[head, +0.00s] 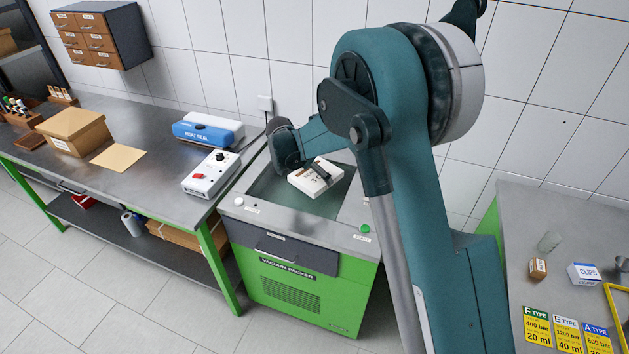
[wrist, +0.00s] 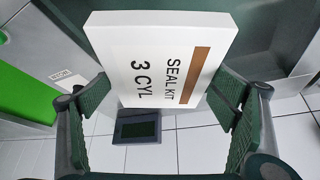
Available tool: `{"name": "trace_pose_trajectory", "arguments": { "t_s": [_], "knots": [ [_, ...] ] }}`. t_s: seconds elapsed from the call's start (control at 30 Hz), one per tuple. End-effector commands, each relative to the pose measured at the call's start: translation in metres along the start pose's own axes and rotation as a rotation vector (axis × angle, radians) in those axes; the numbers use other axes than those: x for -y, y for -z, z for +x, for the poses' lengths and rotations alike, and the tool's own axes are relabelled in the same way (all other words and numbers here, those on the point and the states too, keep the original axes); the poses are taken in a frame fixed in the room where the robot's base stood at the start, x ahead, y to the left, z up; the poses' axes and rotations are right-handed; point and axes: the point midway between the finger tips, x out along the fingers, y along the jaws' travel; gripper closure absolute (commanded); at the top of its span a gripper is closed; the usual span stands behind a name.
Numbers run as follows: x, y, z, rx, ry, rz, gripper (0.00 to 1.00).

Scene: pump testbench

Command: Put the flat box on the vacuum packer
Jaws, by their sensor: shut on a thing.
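The flat box (head: 311,181) is white with a brown stripe. In the wrist view, the box (wrist: 165,60) reads "SEAL KIT 3 CYL" and lies between the two green finger pads. My gripper (head: 320,172) is shut on it, with a dark finger across its top in the head view. The vacuum packer (head: 300,287) is a green cabinet with a steel top and a recessed, dark green well. The box is over this well, slightly tilted. I cannot tell whether it touches the well floor. My arm hides part of the packer's right side.
Left of the packer, a steel bench holds a white control box (head: 211,174), a blue heat sealer (head: 208,130) and a cardboard box (head: 73,131). At right, another table (head: 530,215) carries a clips box (head: 583,273) and type cards. The packer's front top edge is clear.

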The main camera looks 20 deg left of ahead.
Motion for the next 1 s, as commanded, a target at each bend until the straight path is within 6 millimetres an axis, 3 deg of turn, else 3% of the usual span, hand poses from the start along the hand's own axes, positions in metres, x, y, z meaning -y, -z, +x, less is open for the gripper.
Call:
{"name": "trace_pose_trajectory", "arguments": {
  "t_s": [0.27,0.67,1.0],
  "knots": [
    [0.000,-0.001,0.001,0.000,0.000,0.000,0.32],
    [0.000,-0.018,0.031,0.000,0.000,0.000,0.32],
    [0.000,-0.019,0.033,0.000,0.000,0.000,0.32]
  ]
}}
